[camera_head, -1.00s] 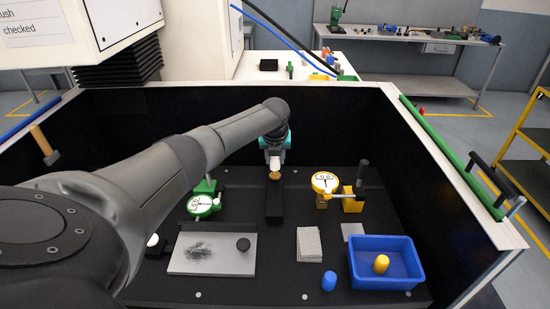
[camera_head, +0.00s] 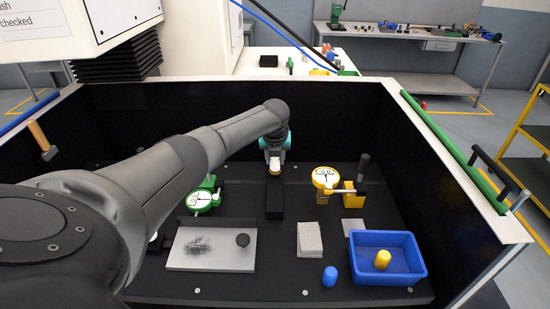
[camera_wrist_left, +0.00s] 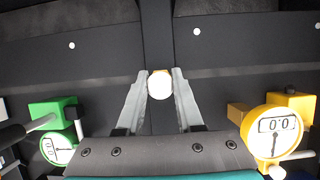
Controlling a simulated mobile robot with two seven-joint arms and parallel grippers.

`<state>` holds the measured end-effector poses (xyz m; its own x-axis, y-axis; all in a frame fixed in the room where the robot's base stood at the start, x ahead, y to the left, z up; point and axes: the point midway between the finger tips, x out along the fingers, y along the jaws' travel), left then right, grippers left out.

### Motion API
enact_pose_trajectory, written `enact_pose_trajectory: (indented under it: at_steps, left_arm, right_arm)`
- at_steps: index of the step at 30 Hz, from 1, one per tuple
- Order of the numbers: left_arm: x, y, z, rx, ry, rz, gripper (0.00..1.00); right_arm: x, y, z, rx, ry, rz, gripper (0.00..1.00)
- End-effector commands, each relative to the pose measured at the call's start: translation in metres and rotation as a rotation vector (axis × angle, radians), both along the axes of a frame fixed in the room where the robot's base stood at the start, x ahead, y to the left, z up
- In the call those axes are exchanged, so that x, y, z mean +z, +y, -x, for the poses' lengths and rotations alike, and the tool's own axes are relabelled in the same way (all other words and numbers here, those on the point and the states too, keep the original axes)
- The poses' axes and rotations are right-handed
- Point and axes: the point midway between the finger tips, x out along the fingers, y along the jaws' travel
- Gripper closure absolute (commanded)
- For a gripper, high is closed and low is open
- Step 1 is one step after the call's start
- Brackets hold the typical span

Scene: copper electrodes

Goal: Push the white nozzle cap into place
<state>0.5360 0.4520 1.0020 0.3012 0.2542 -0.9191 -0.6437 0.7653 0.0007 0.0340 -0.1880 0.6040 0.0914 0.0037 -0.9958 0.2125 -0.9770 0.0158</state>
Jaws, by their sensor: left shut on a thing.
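The white nozzle cap (camera_wrist_left: 160,86) is round and sits between the fingertips of my left gripper (camera_wrist_left: 160,80) in the left wrist view. The gripper is shut on it. In the head view, my left gripper (camera_head: 274,158) points down, and the cap (camera_head: 274,164) shows as a small white spot just under it. A copper-coloured piece (camera_head: 274,172) lies directly below the cap at the end of a black block (camera_head: 274,200); cap and piece look close, and I cannot tell whether the cap is fully seated. My right gripper is not in view.
A green dial gauge (camera_head: 202,199) stands left of the block and a yellow one (camera_head: 325,178) right. Nearer are a grey plate (camera_head: 212,260), a stack of pads (camera_head: 311,238), a blue cap (camera_head: 330,276) and a blue bin (camera_head: 388,280) holding a yellow cap (camera_head: 382,259).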

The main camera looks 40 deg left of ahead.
Motion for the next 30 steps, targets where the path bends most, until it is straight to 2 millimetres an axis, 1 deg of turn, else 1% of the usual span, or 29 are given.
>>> enact_pose_trajectory:
  at_steps: [8, 9, 17, 18, 26, 30]
  left_arm:
    - [-0.0064, -0.0002, -0.0001, 0.0, 0.0, 0.0, 1.0]
    - [-0.0056, -0.0002, -0.0001, 0.0, 0.0, 0.0, 0.6]
    - [-0.0051, 0.0, -0.0001, 0.0, 0.0, 0.0, 0.31]
    - [-0.0051, 0.0, -0.0001, 0.0, 0.0, 0.0, 0.3]
    - [-0.0042, 0.0, 0.0002, 0.0, 0.0, 0.0, 0.3]
    - [0.0029, -0.0011, 0.0018, 0.0, -0.002, -0.001, 0.3]
  right_arm:
    - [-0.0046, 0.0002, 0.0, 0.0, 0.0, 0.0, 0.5]
    - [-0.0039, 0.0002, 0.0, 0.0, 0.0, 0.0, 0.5]
    - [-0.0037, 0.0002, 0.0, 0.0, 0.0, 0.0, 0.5]
    - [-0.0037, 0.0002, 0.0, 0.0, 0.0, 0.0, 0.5]
    - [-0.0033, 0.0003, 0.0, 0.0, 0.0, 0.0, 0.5]
    - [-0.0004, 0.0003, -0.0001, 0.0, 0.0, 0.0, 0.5]
